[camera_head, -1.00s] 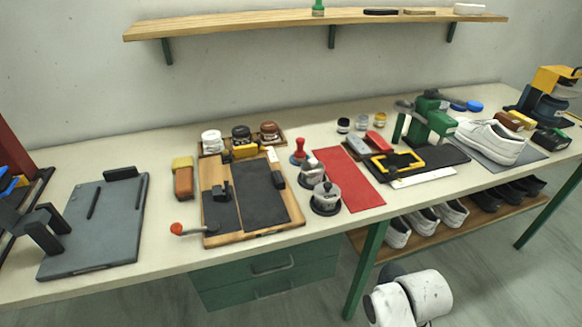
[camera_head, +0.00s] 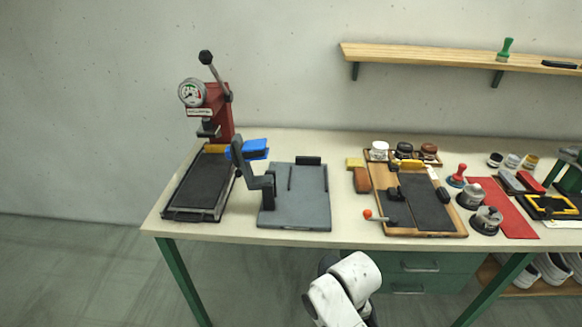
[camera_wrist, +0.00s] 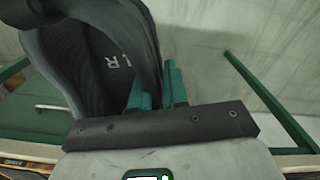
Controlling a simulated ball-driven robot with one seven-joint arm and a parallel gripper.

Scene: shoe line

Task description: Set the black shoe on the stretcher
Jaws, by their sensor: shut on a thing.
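In the wrist view my gripper (camera_wrist: 157,88) has two green fingers shut on the side wall of a black shoe (camera_wrist: 95,60). The shoe's dark insole, with a letter R on it, faces the camera. Its toe and sole are out of sight. The gripper and the held shoe are not in the head view. There, a grey base plate (camera_head: 312,207) with an upright dark bracket (camera_head: 264,182) stands on the bench; it may be the stretcher, but I cannot tell for sure.
A red press (camera_head: 220,118) with a gauge stands at the bench's left end, blue pieces (camera_head: 250,149) beside it. Right of the plate are a wooden board (camera_head: 455,230), jars and a red mat (camera_head: 515,225). A wall shelf (camera_head: 440,56) hangs above. Floor left of the bench is clear.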

